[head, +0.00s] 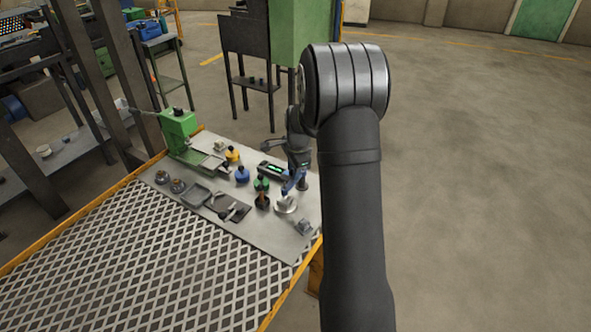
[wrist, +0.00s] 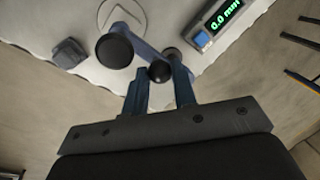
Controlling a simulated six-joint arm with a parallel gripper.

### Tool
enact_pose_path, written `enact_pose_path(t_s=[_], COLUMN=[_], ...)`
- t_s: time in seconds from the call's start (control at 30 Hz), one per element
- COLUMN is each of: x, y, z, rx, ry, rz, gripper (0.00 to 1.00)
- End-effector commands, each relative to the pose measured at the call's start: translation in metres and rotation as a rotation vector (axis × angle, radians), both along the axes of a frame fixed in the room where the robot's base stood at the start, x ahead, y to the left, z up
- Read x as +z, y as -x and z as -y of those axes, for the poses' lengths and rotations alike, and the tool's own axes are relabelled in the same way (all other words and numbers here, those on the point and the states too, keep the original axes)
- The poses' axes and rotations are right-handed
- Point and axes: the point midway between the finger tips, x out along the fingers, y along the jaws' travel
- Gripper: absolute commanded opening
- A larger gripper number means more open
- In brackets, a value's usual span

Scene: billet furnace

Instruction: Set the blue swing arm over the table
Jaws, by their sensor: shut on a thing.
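The blue swing arm (head: 291,186) is on the grey work plate near its right edge, beside a pale round table (head: 286,205). In the wrist view the blue arm (wrist: 143,50) runs between dark round parts, and a round pale outline (wrist: 122,14) shows at the top, partly covered. My gripper (wrist: 160,80) has its two fingers closed around a small dark ball knob (wrist: 160,72) on the blue arm. In the head view my gripper is small and partly hidden by my arm. I cannot tell how far the swing arm reaches over the table.
A readout (wrist: 215,22) showing 0.0 mm lies close to the fingers. A small grey block (wrist: 69,53) sits at the left. Yellow (head: 232,155), blue (head: 242,174) and green (head: 261,184) knobbed pieces and a green machine (head: 178,128) crowd the plate. Open floor lies right.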

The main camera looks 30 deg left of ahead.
Motion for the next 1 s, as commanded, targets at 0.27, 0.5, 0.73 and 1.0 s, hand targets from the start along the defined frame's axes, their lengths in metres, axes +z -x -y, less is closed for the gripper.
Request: enact_pose_path(t_s=[0.27, 0.5, 0.73, 1.0], x=[0.001, 0.002, 0.001, 0.014], y=[-0.001, -0.001, 0.0, 0.001], z=[-0.002, -0.002, -0.001, 0.001], rx=[-0.01, -0.01, -0.009, -0.009], ry=[-0.004, -0.004, -0.002, -0.003], rz=[0.004, 0.004, 0.001, 0.003], gripper=[0.0, 0.37, 0.46, 0.46])
